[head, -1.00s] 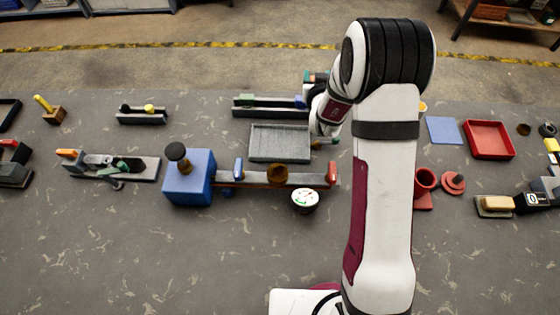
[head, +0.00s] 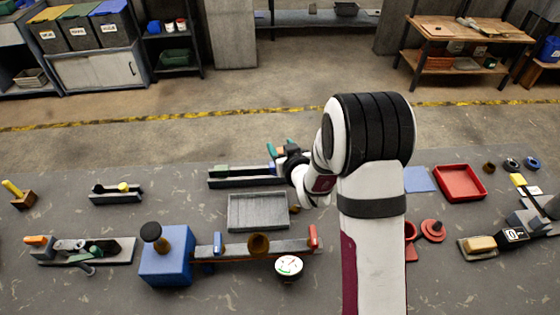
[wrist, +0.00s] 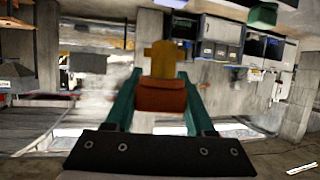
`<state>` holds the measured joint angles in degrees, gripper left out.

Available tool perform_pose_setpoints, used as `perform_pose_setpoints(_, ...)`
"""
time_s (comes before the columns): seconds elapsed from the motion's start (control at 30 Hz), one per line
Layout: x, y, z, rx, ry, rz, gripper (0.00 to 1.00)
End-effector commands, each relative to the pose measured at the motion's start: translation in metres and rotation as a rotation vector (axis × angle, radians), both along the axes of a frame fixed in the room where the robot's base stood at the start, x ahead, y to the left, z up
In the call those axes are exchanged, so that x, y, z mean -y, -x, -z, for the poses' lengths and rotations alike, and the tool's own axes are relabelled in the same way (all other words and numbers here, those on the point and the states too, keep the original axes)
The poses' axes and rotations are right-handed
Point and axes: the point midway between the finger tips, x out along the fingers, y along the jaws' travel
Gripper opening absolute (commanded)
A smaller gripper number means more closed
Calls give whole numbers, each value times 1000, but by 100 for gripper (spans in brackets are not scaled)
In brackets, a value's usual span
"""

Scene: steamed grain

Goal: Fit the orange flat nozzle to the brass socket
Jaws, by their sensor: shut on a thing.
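My gripper (wrist: 160,92) shows teal fingers in the wrist view, shut on the orange flat nozzle (wrist: 161,97). The nozzle's orange-brown block lies between the fingertips, and a brass-coloured piece sticks out beyond it. In the head view my gripper (head: 281,150) is small and partly hidden by my wrist, held near the far edge of the mat. The brass socket (head: 258,244) appears to be the brown-gold ring on the long grey bar, between a blue lever and a red lever. The gripper is well apart from it, on its far side.
A blue block (head: 166,257) with a dark knob stands at the bar's left end. A round gauge (head: 289,266) is in front of the bar. A grey tray (head: 258,212) lies between bar and gripper. A red tray (head: 460,183) is at right.

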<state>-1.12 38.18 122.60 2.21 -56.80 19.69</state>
Motion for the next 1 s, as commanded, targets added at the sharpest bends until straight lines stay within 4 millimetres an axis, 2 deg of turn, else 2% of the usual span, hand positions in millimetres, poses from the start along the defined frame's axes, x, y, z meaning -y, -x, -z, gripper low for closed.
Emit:
perform_pose_setpoints(0.17,-38,63,-11,-2,-2,-329,0)
perform_pose_setpoints(0.3,-69,127,-16,-1,-3,-582,0)
perform_pose_setpoints(0.4,-84,166,-19,-1,-3,-720,0)
perform_pose_setpoints(0.5,-92,192,-22,0,-2,-806,0)
perform_pose_setpoints(0.63,-96,205,-19,-1,-2,-846,0)
perform_pose_setpoints(1.0,-96,204,21,-2,-2,-846,0)
